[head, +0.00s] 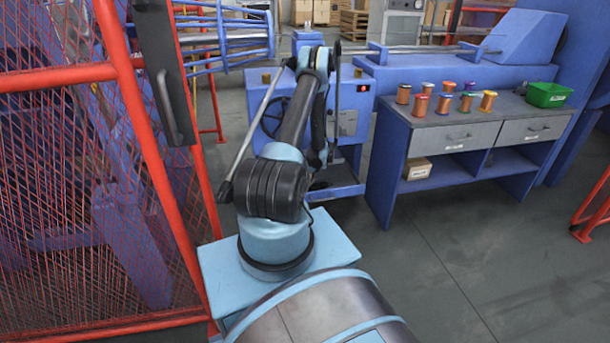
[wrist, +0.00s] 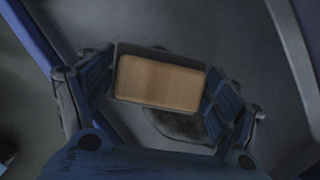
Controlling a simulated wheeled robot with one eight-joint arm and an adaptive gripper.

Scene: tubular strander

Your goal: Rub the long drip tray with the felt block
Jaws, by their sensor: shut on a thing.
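My gripper (wrist: 158,92) is shut on a block with a tan, wood-like face and dark edges, which I take as the felt block (wrist: 162,80). One finger is on each side of it in the wrist view. I cannot tell whether the block touches anything beneath it. In the head view my arm reaches forward toward the blue machine, and the gripper and block are hidden behind it. I cannot make out the long drip tray for certain; the wrist view shows a dim grey surface below and a slanted pale edge (wrist: 290,60) at the right.
A red mesh guard (head: 70,170) stands close on the left. The blue machine (head: 350,110) is ahead. To the right, a blue bench (head: 400,150) carries several coloured spools (head: 444,104) and a green bin (head: 547,94). The floor (head: 450,250) at front right is clear.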

